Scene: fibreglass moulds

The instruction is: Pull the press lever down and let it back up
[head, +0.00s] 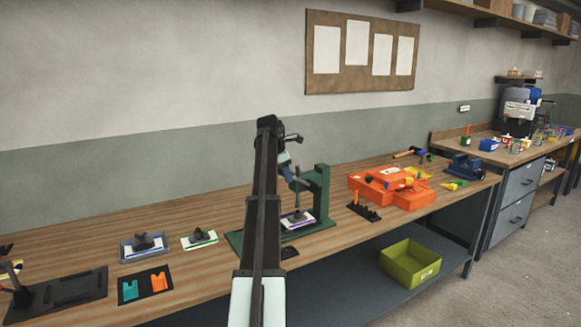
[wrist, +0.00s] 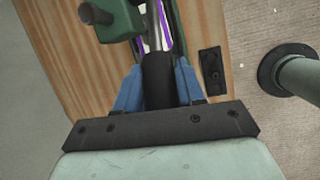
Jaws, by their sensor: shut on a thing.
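The green press (head: 321,194) stands on the wooden bench, and part of its green body (wrist: 127,22) shows at the top of the wrist view. Its lever ends in a dark cylindrical grip (wrist: 158,82). My gripper (wrist: 158,70) has its two blue fingers on either side of this grip and is shut on it. In the head view my gripper (head: 286,160) is at the press's upper left, partly hidden behind my arm. A white piece with a purple edge (head: 299,222) lies under the press ram.
Orange moulds (head: 392,190) and a black rack (head: 364,209) stand right of the press. Left are a green-edged mould (head: 199,239), a grey tray (head: 130,253) and a black mat with teal and orange pieces (head: 145,287). A green bin (head: 409,262) sits on the lower shelf.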

